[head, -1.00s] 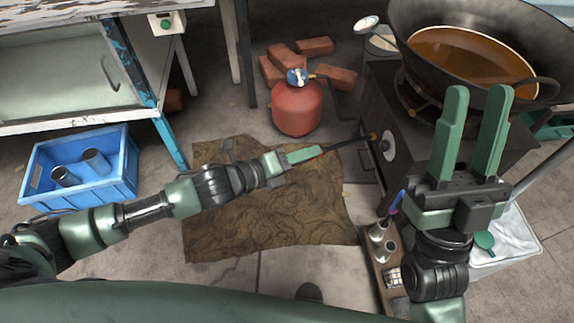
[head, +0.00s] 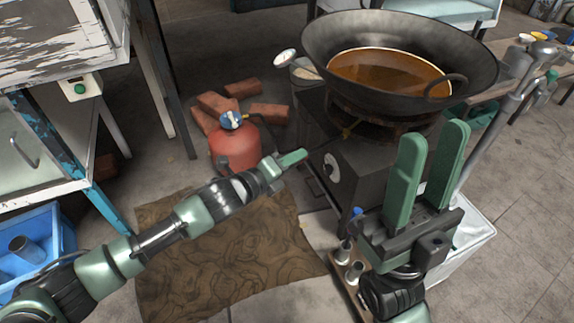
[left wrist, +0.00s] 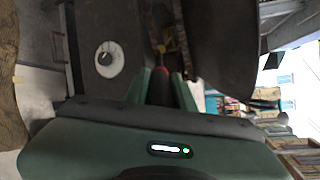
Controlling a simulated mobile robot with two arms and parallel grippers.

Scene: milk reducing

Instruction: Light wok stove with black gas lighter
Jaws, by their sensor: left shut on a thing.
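The wok stove (head: 375,175) is a dark box with a round white dial (head: 332,166) on its front; the dial also shows in the left wrist view (left wrist: 109,59). A black wok (head: 318,42) with orange-brown liquid (head: 385,68) sits over the burner. I cannot make out a flame. My left gripper (head: 296,157) is in front of the stove, left of the dial. In the left wrist view it is shut on the black gas lighter (left wrist: 160,88), which has a red part and points toward the stove below the wok. The lighter's tip is hard to make out. My right gripper (head: 436,130) is open and empty before the stove's right side.
A red gas cylinder (head: 235,150) stands left of the stove with several bricks (head: 268,113) behind it. A brown mat (head: 225,255) lies on the floor. A rack with metal containers (head: 354,272) stands beside my right arm. A blue crate (head: 65,228) is at left.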

